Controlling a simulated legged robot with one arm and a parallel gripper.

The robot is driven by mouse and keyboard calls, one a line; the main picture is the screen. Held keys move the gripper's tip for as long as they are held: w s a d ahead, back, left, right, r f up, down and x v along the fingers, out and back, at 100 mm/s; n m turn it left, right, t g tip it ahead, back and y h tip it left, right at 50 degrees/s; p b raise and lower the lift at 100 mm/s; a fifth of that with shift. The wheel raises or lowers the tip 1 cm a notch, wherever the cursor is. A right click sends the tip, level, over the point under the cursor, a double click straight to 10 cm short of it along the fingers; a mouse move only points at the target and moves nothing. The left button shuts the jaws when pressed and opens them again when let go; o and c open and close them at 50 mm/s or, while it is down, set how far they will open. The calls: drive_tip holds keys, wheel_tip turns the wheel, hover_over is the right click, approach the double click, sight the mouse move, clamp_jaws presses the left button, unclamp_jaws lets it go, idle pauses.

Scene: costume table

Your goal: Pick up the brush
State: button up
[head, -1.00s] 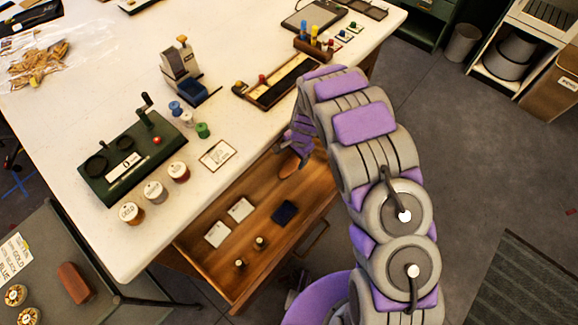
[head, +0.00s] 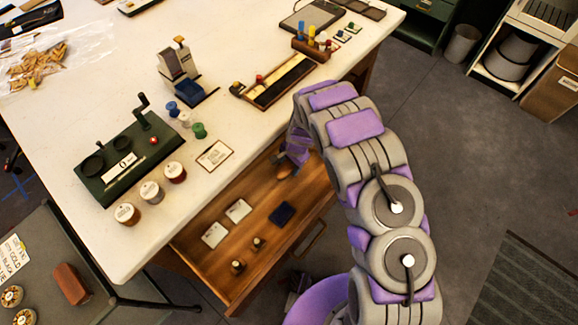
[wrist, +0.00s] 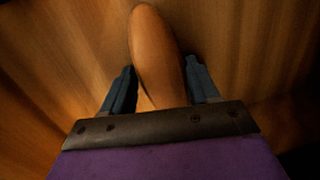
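The brush (wrist: 157,50) shows in the wrist view as a smooth brown rounded wooden piece, lying on the wooden drawer bottom. Its lower end runs back between the fingers and under the gripper's dark edge. In the head view only a small brown part of the brush (head: 284,173) shows at the drawer's back end, beside my gripper (head: 296,158). My gripper (wrist: 160,78) is open in the wrist view, with one blue-grey finger on each side of the brush. Narrow gaps seem to show at the fingertips; I cannot tell whether either finger touches.

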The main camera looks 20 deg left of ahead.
drive_tip(key=shift+a, duration=0.15)
drive_tip(key=c, duration=0.8)
drive_tip(key=shift+o, duration=0.2)
wheel_tip(320, 180, up, 28)
drive_tip(key=p, duration=0.4)
drive_tip(key=shift+p, duration=0.4)
